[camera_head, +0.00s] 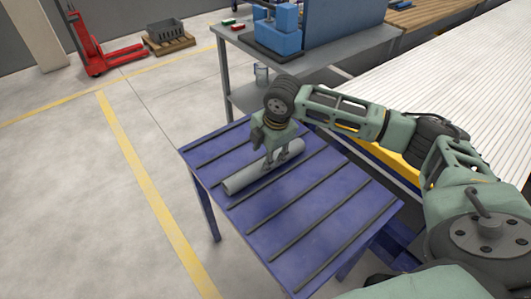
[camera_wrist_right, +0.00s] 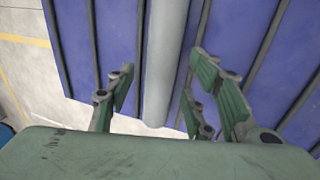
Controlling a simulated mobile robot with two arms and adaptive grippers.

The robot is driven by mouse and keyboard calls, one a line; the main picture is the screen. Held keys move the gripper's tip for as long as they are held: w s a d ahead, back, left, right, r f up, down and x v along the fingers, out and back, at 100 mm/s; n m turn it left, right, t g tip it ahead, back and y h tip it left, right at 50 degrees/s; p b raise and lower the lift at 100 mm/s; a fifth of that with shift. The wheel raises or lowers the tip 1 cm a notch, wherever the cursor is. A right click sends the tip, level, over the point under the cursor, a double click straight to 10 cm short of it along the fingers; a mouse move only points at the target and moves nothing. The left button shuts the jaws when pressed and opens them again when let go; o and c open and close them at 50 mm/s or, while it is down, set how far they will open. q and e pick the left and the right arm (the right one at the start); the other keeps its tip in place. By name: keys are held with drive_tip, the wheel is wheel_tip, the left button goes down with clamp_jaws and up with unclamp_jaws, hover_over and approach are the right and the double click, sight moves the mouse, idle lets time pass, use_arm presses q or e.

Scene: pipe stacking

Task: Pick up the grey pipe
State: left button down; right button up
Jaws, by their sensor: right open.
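The grey pipe (camera_head: 242,179) lies on the blue table (camera_head: 330,220) in the head view, along the dark strips near its left side. My right gripper (camera_head: 276,161) is over the pipe, pointing down, with its fingers open. In the right wrist view the pipe (camera_wrist_right: 166,45) runs between the open fingers (camera_wrist_right: 160,80), with a gap visible on both sides. Whether the fingers touch the pipe cannot be told. My left gripper is not in view.
The blue table has several raised dark strips. Behind it stands a grey workbench (camera_head: 340,55) with a blue machine (camera_head: 278,35). A ribbed white surface (camera_head: 440,90) is at the right. A red pallet jack (camera_head: 95,50) stands far left; the floor at left is clear.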

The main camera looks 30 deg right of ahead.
sight(261, 164)
drive_tip(key=shift+f, duration=0.45)
drive_tip(key=x, duration=0.4)
drive_tip(key=shift+s+a, duration=0.25)
drive_tip(key=shift+a, duration=0.1)
drive_tip(key=shift+x, duration=1)
drive_tip(key=shift+d+f, duration=0.1)
drive_tip(key=shift+c, duration=1.7)
drive_tip(key=c, duration=0.4)
drive_tip(key=shift+w, duration=0.1)
drive_tip(key=c, duration=0.3)
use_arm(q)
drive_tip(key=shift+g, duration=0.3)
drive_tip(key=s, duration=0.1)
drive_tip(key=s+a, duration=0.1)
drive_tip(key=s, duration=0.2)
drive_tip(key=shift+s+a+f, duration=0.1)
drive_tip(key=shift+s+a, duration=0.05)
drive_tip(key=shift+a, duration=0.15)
